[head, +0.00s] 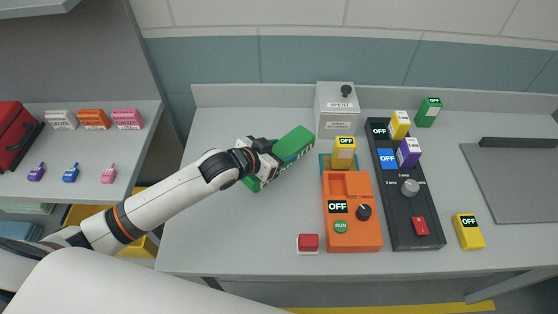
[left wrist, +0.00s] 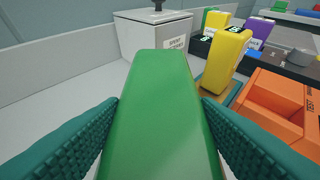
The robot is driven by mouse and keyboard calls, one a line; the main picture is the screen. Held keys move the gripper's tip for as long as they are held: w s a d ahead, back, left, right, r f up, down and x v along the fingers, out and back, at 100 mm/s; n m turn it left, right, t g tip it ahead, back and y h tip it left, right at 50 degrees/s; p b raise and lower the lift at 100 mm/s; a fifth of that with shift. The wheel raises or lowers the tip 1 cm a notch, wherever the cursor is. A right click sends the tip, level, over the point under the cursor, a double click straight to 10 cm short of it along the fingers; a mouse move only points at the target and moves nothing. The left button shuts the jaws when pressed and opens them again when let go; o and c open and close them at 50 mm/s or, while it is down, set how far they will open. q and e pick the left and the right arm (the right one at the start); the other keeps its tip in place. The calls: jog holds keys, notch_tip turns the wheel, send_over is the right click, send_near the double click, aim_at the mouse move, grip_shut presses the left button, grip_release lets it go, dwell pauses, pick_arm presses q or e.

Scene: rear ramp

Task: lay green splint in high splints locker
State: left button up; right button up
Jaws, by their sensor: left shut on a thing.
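The green splint (head: 294,142) is a long green bar in the grip of my left gripper (head: 268,160), over the left part of the grey table. In the left wrist view the splint (left wrist: 158,110) runs forward between the two teal finger pads, which press on its sides. I cannot tell for sure whether it touches the table. My right gripper is not in view. No locker marked for splints can be made out; a shelf unit stands at the left.
A white lidded box (head: 337,110) stands behind the splint. An orange device (head: 351,225) with a yellow block (head: 344,150) and a dark panel (head: 405,200) stand to the right. A shelf (head: 92,185) with small coloured items and a red case (head: 15,135) is at left.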

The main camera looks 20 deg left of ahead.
aim_at(279, 152)
pick_arm(q)
notch_tip(279, 152, up, 6)
jog(key=shift+f, duration=0.25)
jog(key=shift+s+d+r, duration=0.1)
jog(key=shift+s, duration=0.1)
jog(key=s+r+n+y, duration=0.1)
jog(key=s+a+r+n+t+y, duration=0.1)
jog(key=s, duration=0.1)
jog(key=shift+s+r+y, duration=0.2)
jog(key=shift+r+y, duration=0.05)
jog(key=shift+y, duration=0.15)
jog(key=s+a+r+n+y, duration=0.1)
jog(key=s+a+n+y, duration=0.1)
jog(key=s+a+r+n+y, duration=0.1)
jog(key=a+n, duration=0.1)
jog(key=shift+s+r+t, duration=0.1)
jog(key=shift+r+t, duration=0.2)
jog(key=shift+d+f, duration=0.1)
jog(key=shift+f, duration=0.05)
